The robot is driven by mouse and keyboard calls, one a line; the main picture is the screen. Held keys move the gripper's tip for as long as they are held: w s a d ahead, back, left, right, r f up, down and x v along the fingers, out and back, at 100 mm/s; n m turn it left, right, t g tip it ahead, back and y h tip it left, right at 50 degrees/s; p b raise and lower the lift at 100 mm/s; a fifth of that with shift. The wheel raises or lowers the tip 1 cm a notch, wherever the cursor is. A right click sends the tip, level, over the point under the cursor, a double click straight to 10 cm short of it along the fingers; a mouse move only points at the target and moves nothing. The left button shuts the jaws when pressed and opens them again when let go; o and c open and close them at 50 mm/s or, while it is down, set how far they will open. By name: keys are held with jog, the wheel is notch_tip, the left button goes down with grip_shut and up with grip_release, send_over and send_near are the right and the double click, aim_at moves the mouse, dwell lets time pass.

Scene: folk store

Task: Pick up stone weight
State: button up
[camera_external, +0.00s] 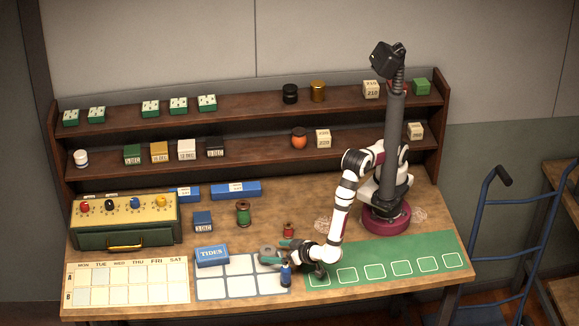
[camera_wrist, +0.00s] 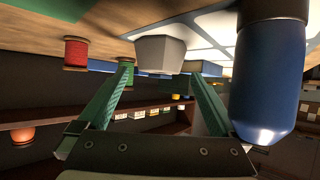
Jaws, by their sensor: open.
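The grey stone weight (camera_external: 267,252) sits on the tabletop by the right end of the white grid card. In the wrist view, which looks upside down, the blocky weight (camera_wrist: 160,52) appears just beyond and between my fingertips. My gripper (camera_external: 278,252) is low over the table, its green fingers spread toward the weight. In the wrist view my gripper (camera_wrist: 160,75) has a clear gap between its fingers and holds nothing. I cannot tell whether either finger touches the weight.
A blue bottle (camera_external: 286,275) stands close beside my gripper, large in the wrist view (camera_wrist: 271,75). A red spool (camera_external: 289,230) and a green spool (camera_external: 243,213) stand behind. The blue TIDES box (camera_external: 212,256) is left. The green mat (camera_external: 385,268) lies right, mostly clear.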

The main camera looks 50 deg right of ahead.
aim_at(261, 249)
jog(key=x, duration=0.7)
jog(key=shift+w, duration=0.25)
jog(key=shift+r, duration=0.1)
grip_shut()
